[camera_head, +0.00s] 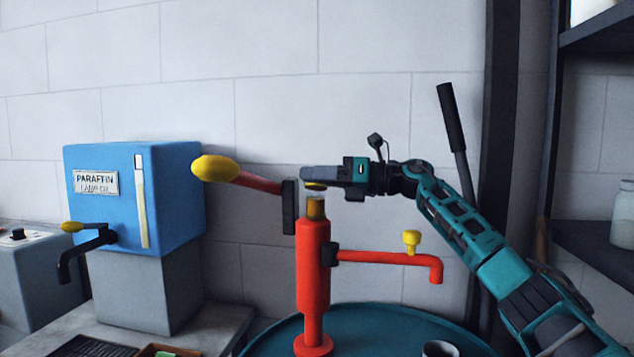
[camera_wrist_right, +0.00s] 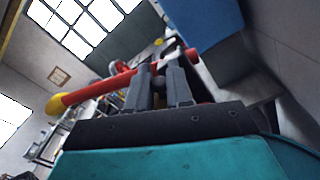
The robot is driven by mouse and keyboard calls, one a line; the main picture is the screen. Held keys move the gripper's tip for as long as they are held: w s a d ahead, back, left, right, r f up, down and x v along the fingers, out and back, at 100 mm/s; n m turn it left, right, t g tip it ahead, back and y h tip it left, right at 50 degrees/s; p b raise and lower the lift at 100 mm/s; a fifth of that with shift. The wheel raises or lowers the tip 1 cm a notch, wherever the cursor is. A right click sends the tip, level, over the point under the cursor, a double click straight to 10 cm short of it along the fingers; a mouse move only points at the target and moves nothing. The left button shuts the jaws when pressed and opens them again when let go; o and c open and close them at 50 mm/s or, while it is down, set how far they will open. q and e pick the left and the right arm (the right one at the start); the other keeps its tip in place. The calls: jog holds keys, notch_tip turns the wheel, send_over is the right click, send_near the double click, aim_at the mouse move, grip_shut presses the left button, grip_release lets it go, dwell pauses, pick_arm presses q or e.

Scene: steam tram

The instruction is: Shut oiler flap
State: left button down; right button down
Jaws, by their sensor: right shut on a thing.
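A red pump column (camera_head: 313,265) stands upright with a brass-coloured neck (camera_head: 316,208) at its top. A small yellow piece, which looks like the oiler flap (camera_head: 316,187), shows just above the neck, with a gap between them. My right gripper (camera_head: 312,174) comes in level from the right, over the neck. Its fingers appear closed on the yellow piece, mostly covering it. In the right wrist view the two grey fingers (camera_wrist_right: 162,85) are close together with a dark part between them; the flap is not clear there. My left gripper is out of view.
A red lever (camera_head: 257,182) with a yellow knob (camera_head: 215,168) reaches left from the pump. A red spout (camera_head: 385,257) with a yellow tap (camera_head: 411,240) points right. A blue paraffin box (camera_head: 125,200) stands left. The pump stands on a teal drum (camera_head: 390,322).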

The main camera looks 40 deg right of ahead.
jog(key=n, duration=0.1)
jog(key=n+b, duration=0.1)
jog(key=shift+s+a+f+n, duration=0.25)
jog(key=shift+a+f+n, duration=0.05)
jog(key=shift+f, duration=0.1)
jog(key=shift+s+a+f+n+b, duration=0.15)
jog(key=shift+n+b, duration=0.4)
jog(key=shift+n, duration=0.35)
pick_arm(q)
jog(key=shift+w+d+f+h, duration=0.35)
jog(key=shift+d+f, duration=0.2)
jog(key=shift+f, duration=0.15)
pick_arm(e)
jog(key=shift+f+n, duration=0.1)
jog(key=shift+n, duration=0.3)
jog(key=c, duration=1.1)
grip_release()
